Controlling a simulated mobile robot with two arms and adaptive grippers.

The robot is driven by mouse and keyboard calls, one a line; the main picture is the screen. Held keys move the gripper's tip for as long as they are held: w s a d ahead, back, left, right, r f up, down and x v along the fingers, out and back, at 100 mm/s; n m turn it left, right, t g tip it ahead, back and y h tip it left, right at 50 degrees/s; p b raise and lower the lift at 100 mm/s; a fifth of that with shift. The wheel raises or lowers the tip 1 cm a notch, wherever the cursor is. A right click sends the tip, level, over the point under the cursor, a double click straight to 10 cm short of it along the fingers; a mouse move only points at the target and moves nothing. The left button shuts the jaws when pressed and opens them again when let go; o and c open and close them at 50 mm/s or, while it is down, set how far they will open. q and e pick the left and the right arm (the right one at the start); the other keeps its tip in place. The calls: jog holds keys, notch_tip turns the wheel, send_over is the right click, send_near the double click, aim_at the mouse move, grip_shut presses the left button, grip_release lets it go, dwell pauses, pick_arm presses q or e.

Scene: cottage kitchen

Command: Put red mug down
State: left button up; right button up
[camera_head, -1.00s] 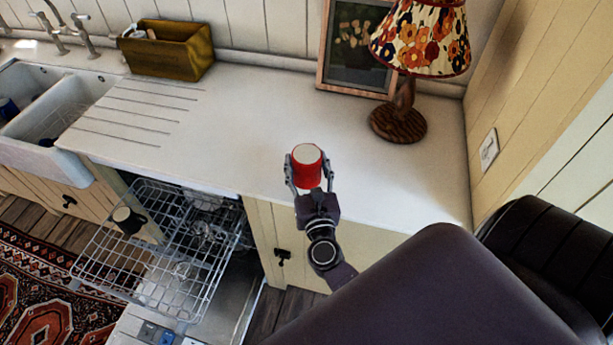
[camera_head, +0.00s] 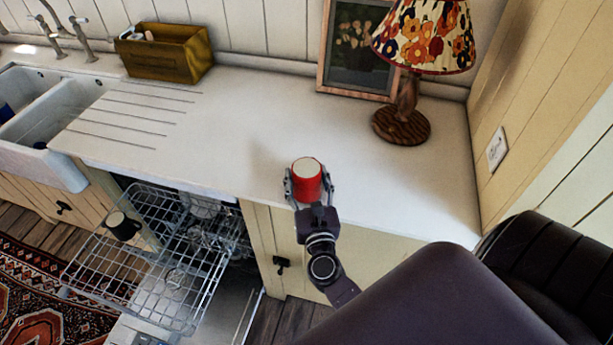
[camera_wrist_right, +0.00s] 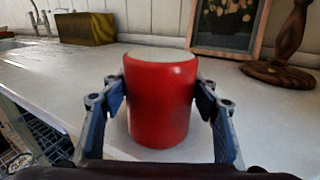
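The red mug (camera_head: 307,184) is between the two fingers of my right gripper (camera_head: 309,181), over the front part of the white counter. Its pale flat end faces up. In the right wrist view the red mug (camera_wrist_right: 160,102) stands upright in line with the camera, with a finger of the right gripper (camera_wrist_right: 160,90) against each side. Its lower end is close to the counter surface; I cannot tell whether it touches. My left gripper is not in view.
The white counter (camera_head: 235,120) is clear around the mug. A lamp (camera_head: 402,125) and picture frame (camera_head: 322,60) stand behind it. A yellow box (camera_head: 165,60) and sink (camera_head: 50,165) are left. Below is an open dishwasher rack (camera_head: 130,290) with a dark mug (camera_head: 122,226).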

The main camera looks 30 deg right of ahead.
aim_at(311, 190)
jog(key=o, duration=0.3)
jog(key=shift+o, duration=0.2)
jog(key=shift+r+p, duration=0.2)
jog(key=shift+p, duration=0.15)
jog(key=b+v, duration=0.1)
jog(key=v, duration=0.1)
jog(key=b+v, duration=0.1)
jog(key=v, duration=0.1)
jog(key=b+v, duration=0.2)
jog(key=v, duration=0.1)
jog(key=shift+s+f, duration=0.15)
jog(key=shift+f, duration=0.25)
jog(key=shift+s+r, duration=0.1)
jog(key=shift+s, duration=0.2)
